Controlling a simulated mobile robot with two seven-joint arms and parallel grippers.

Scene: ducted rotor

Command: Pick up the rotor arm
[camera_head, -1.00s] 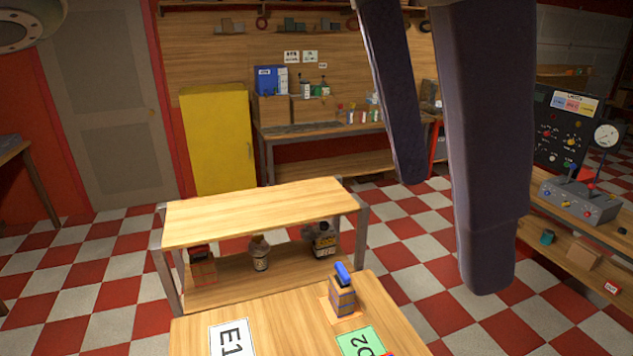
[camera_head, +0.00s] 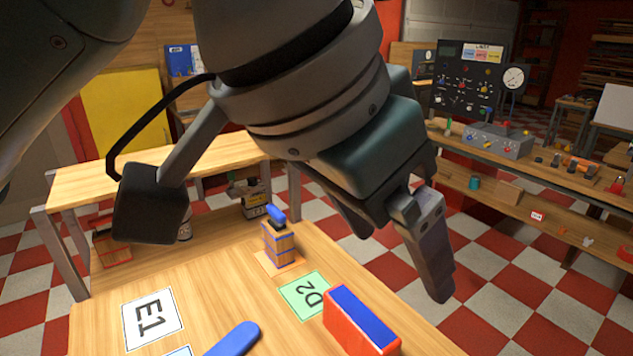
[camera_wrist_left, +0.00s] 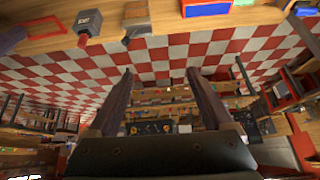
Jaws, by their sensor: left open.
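A blue bar with a rounded end (camera_head: 236,338) lies on the near wooden table and is cut off by the bottom edge of the head view. It may be the rotor arm, but I cannot tell for sure. My left gripper (camera_head: 400,262) is open and empty, in the air above the table's right side, up and right of the bar. In the left wrist view the fingers (camera_wrist_left: 160,75) are spread wide with nothing between them. My right gripper is not in view.
The table (camera_head: 210,285) also bears an E1 card (camera_head: 153,318), a green D2 card (camera_head: 300,292), a red-and-blue block (camera_head: 362,320) and a small box with a blue top (camera_head: 280,245). A wooden shelf (camera_head: 110,183) stands behind. A control bench (camera_head: 500,150) stands at right.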

